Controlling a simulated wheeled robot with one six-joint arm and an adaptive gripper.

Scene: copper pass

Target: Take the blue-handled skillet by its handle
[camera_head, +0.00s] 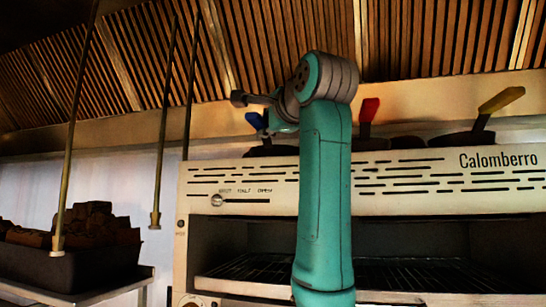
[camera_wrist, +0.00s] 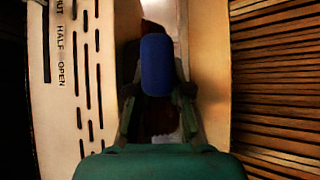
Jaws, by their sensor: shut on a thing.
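The blue-handled skillet (camera_head: 270,151) sits on top of the oven, its dark pan partly hidden behind my arm. Its blue handle (camera_head: 256,122) sticks up at a tilt just left of my wrist. In the wrist view the blue handle (camera_wrist: 157,62) stands in the middle, between the two fingers of my gripper (camera_wrist: 157,98). The fingers are shut on the handle, one on each side. The dark pan shows only in part beyond the handle. The exact finger contact is dark and hard to make out.
A red-handled pan (camera_head: 368,110) and a yellow-handled pan (camera_head: 500,100) stand further right on the oven (camera_head: 400,180). Slatted hood panels (camera_head: 440,40) hang above. Thin rods (camera_head: 163,130) hang at left, near a dark bin (camera_head: 70,268) of brown chunks.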

